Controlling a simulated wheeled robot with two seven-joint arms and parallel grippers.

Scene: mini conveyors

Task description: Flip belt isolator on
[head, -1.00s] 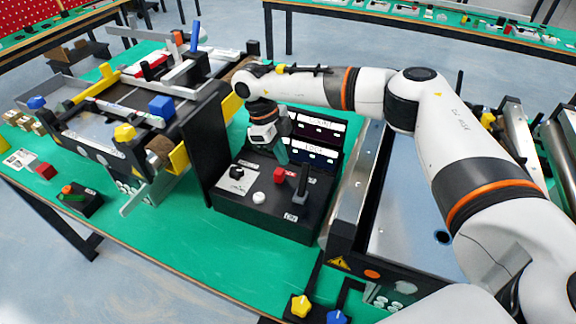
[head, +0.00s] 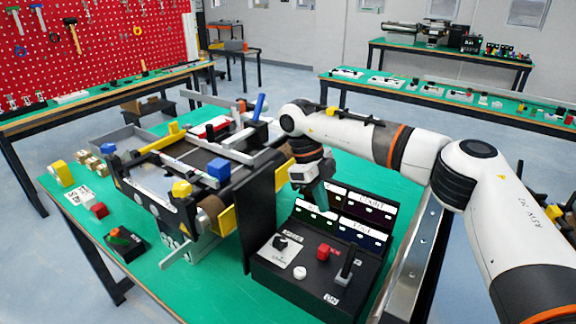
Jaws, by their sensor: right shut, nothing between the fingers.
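A black control box (head: 308,293) stands on the green table. Which one is the belt isolator I cannot read for certain. My right gripper (head: 319,203) is shut and empty. It points down above the rear of the box, in front of its labelled display panel, apart from the controls. My left gripper is out of view.
A mini conveyor (head: 200,165) with a tall black end plate (head: 257,222) stands left of the box. A metal-railed conveyor (head: 412,265) lies to the right under my arm.

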